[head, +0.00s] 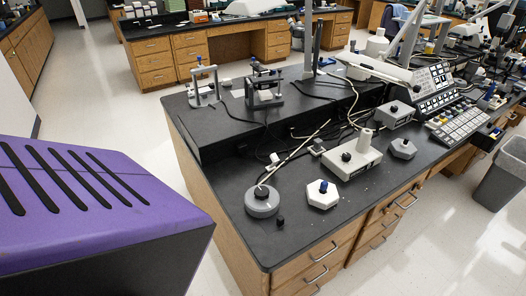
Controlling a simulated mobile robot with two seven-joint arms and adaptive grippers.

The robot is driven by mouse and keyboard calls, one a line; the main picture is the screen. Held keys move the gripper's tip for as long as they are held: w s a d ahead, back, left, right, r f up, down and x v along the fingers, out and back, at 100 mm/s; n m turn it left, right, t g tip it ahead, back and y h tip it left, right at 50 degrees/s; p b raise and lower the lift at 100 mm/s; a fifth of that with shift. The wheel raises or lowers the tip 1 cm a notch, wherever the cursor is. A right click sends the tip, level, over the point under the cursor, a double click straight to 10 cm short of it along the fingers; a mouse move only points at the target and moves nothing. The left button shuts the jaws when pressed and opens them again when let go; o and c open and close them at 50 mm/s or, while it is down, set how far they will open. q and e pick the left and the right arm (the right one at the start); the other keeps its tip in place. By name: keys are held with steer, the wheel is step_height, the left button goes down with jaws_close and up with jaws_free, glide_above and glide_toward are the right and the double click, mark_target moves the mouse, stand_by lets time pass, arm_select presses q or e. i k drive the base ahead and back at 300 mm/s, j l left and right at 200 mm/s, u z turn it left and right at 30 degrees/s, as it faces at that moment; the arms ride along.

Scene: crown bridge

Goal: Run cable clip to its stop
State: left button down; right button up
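I cannot pick out a cable clip for certain. Light cables (353,98) run down the back of the black bench, and one thin pale line (300,148) slants up and right from a grey round device with a dark knob (262,202). A small white piece (273,160) sits near that line; I cannot tell what it is. Neither of my grippers is in view.
The black bench top (232,180) also bears a white hexagonal device with a blue knob (323,194), a white box (351,158), a grey hexagonal device (403,149) and a keypad panel (460,124). Metal stands (264,92) occupy its raised back. Open floor (158,135) lies left.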

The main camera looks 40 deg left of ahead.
mark_target(274, 158)
steer(key=j, duration=1.4)
steer(key=i+j, duration=0.1)
steer(key=j, duration=1.25)
steer(key=k+j, duration=0.15)
steer(key=j, duration=0.2)
steer(key=k+j, duration=0.1)
steer(key=j, duration=0.2)
steer(key=k+j, duration=0.15)
steer(key=j, duration=0.2)
steer(key=k+j, duration=0.15)
steer(key=j, duration=0.2)
steer(key=k+j, duration=0.1)
steer(key=j, duration=0.2)
